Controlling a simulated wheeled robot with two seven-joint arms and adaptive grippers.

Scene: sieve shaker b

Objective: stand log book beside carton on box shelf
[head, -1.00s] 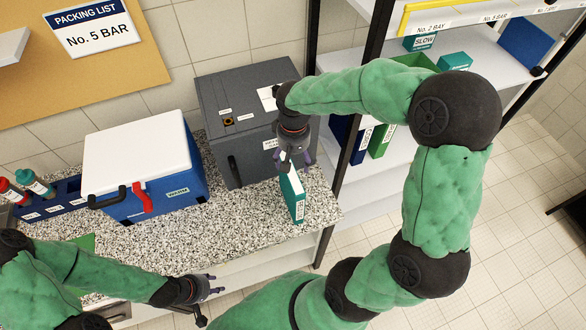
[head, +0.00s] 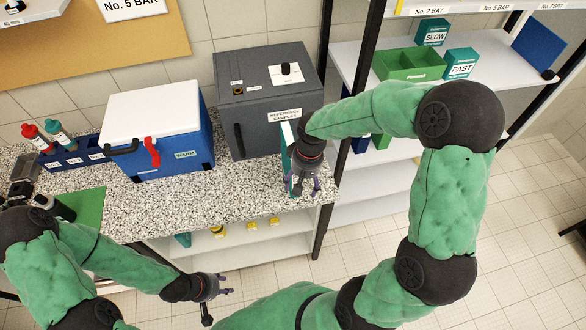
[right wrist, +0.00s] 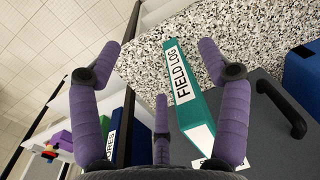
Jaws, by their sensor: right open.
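The teal log book, labelled FIELD LOG (right wrist: 183,85), stands on the speckled counter beside the grey reference samples box (head: 265,105). In the head view only a strip of the log book (head: 286,140) shows; my right arm hides the rest. My right gripper (head: 303,188) is open at the book, near the counter's front right corner. In the right wrist view its spread fingers (right wrist: 160,62) show the book beyond them, towards the right finger; contact cannot be told. My left gripper (head: 226,285) is open and empty, in front of the counter. Teal cartons SLOW (head: 432,32) and FAST (head: 461,64) stand on the shelf (head: 355,45).
A green bin (head: 408,65) sits left of the FAST carton, and a blue panel (head: 534,48) leans at the shelf's right. Dark uprights (head: 330,120) frame the rack. A blue cooler with a white lid (head: 155,130) stands on the counter. Shelf room shows right of FAST.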

